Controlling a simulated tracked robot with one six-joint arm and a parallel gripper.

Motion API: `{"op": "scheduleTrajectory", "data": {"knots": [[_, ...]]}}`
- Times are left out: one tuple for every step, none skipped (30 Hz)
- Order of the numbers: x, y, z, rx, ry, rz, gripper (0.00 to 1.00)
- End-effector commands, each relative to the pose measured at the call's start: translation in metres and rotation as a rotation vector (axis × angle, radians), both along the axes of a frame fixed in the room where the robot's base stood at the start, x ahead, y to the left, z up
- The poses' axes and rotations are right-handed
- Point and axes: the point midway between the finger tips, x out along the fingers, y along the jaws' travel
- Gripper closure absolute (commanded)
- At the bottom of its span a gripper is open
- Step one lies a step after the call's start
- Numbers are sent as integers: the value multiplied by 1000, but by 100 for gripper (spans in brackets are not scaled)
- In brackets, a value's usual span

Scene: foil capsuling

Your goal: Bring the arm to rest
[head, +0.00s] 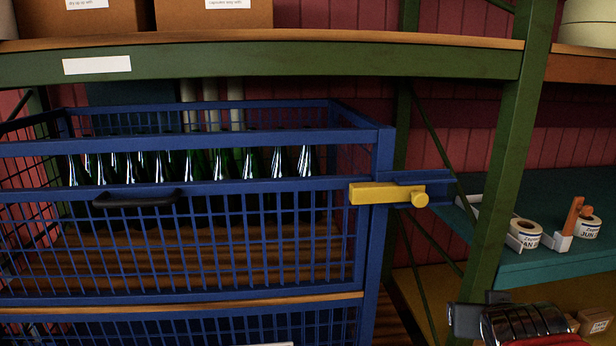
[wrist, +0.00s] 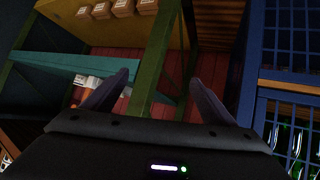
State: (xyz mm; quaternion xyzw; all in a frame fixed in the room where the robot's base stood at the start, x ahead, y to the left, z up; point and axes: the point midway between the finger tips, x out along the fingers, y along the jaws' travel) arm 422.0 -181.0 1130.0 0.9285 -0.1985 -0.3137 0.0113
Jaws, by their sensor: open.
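My gripper (wrist: 158,92) is open in the wrist view. Its two dark fingers are spread wide with nothing held between them. The green rack post (wrist: 158,55) shows beyond the gap, along with red wall. In the head view part of my arm is at the bottom right corner, in front of the lower shelves and right of the blue cage (head: 378,165). I cannot make out the fingers clearly there.
The cage holds several dark green bottles (head: 200,165). Its yellow latch bar (head: 375,193) lies level at the right corner. A green upright (head: 510,130) stands close to my arm. Label rolls (head: 526,232) sit on the teal shelf (head: 560,262) at right.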

Motion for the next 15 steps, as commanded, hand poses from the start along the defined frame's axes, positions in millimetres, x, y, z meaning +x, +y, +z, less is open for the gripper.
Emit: {"op": "scheduleTrajectory", "data": {"knots": [[-6,20,-2,19,29,25,21],[-11,30,-5,33,51,37,21],[-18,44,-9,49,81,56,21],[-24,54,-11,63,102,69,21],[-30,65,-15,76,127,85,21],[-38,79,-18,94,157,107,21],[-45,89,-21,107,181,126,21],[-52,100,-24,120,206,145,21],[-62,114,-28,138,238,171,21],[-69,124,-30,150,261,193,21],[-77,134,-32,163,286,214,21],[-87,146,-35,177,316,241,21],[-94,154,-37,187,337,260,21],[-101,161,-39,196,356,277,21],[-108,169,-41,207,378,297,21]]}}
